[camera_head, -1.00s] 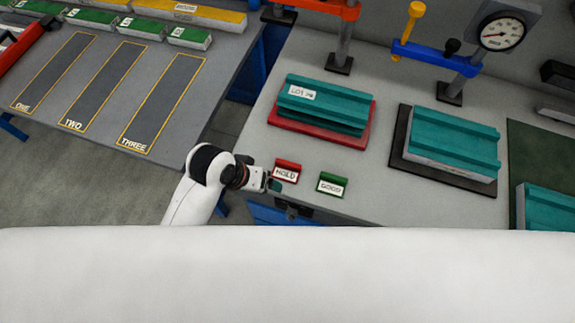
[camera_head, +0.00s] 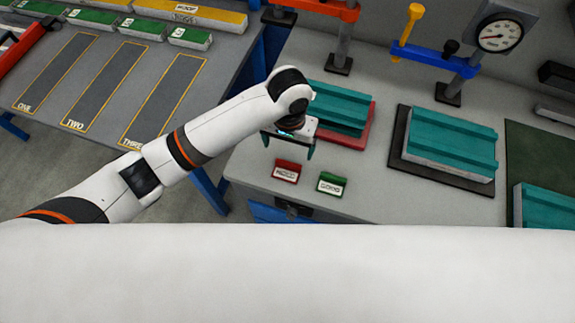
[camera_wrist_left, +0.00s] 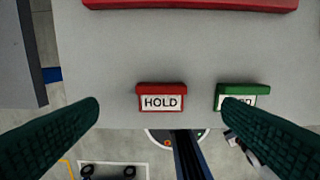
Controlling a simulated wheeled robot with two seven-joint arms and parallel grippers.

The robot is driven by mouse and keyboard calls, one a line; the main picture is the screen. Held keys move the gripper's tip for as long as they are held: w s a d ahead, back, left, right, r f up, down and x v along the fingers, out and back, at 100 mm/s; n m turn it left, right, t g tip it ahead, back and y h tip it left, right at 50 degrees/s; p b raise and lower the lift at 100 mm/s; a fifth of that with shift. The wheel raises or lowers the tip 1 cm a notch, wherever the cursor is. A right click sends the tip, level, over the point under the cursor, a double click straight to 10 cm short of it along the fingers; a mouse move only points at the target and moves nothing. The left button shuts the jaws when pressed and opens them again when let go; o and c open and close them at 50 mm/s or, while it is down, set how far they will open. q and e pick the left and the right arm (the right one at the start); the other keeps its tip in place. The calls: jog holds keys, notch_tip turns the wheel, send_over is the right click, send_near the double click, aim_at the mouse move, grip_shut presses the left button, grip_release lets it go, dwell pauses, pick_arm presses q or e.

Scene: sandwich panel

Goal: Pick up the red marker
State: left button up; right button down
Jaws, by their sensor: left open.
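The red marker (camera_head: 287,170), a small red block with a white HOLD label, stands near the front edge of the grey bench. It also shows in the left wrist view (camera_wrist_left: 161,89), centred between the fingers. My left gripper (camera_head: 288,148) is open and empty, pointing down, with its fingertips above and just behind the marker in the head view. In the left wrist view its two dark green fingers (camera_wrist_left: 160,108) are wide apart, one to each side of the marker, with no visible contact. My right gripper does not show.
A green marker (camera_head: 332,184) labelled GOOD stands close to the right of the red one; the right finger overlaps it in the left wrist view. Behind are a teal panel on a red plate (camera_head: 348,142) and another on a black mat (camera_head: 398,160). A second table (camera_head: 110,95) stands left.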

aim_at(288, 165)
pick_arm(q)
notch_tip(288, 165, down, 3)
jog(key=shift+f, duration=0.1)
jog(key=f, duration=0.1)
jog(key=f+p, duration=0.1)
jog(key=f, duration=0.1)
jog(key=s+f+p, duration=0.1)
jog(key=shift+a+f, duration=0.1)
jog(key=shift+f, duration=0.3)
jog(key=shift+w+f, duration=0.1)
jog(key=shift+f, duration=0.15)
jog(key=c, duration=1.1)
